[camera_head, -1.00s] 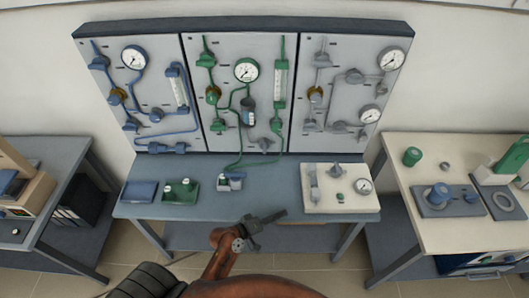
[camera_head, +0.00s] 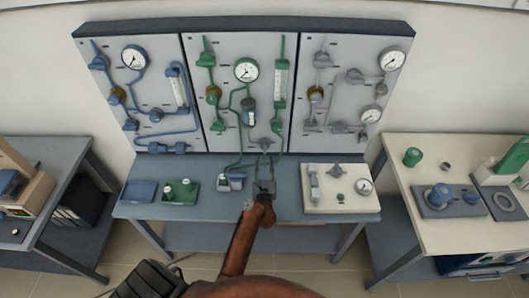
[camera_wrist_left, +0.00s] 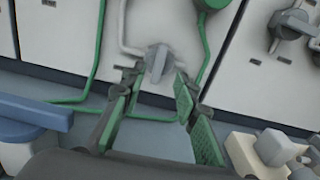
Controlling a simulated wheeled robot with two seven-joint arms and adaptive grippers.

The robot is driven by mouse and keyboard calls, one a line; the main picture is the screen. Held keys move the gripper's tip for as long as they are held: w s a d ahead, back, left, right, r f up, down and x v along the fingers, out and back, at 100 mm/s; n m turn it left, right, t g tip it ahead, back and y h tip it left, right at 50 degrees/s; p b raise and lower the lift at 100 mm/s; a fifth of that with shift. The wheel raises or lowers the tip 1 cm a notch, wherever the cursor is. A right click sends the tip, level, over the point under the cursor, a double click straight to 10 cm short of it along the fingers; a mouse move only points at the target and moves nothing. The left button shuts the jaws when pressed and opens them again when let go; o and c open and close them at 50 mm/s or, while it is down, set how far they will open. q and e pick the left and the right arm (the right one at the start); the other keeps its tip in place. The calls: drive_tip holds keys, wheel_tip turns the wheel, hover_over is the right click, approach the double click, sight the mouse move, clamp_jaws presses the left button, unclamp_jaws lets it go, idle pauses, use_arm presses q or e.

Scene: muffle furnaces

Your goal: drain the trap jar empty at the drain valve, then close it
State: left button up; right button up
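The trap jar (camera_head: 249,112) is a small dark-topped vessel on the middle panel with green piping. Its liquid level is too small to tell. A grey drain valve (camera_head: 265,144) sits below it, near the panel's bottom edge. In the left wrist view its grey handle (camera_wrist_left: 157,62) stands roughly upright, between and just beyond my fingertips. My left gripper (camera_head: 265,161) is open and empty, pointing at the valve from the front. Its green-padded fingers show wide apart in the left wrist view (camera_wrist_left: 157,88); I see no contact with the handle. My right gripper is not in view.
On the bench (camera_head: 285,172) are a blue tray (camera_head: 139,192), a green tray (camera_head: 180,199) with small white-and-green items, a small grey-white box (camera_head: 231,182) close left of my gripper, and a pale board with a gauge (camera_head: 341,201) at right. Green tubing runs behind my fingers.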

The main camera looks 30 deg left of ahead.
sight(265, 149)
use_arm(q)
drive_tip(key=x, duration=0.6)
drive_tip(key=shift+b, duration=0.35)
clamp_jaws()
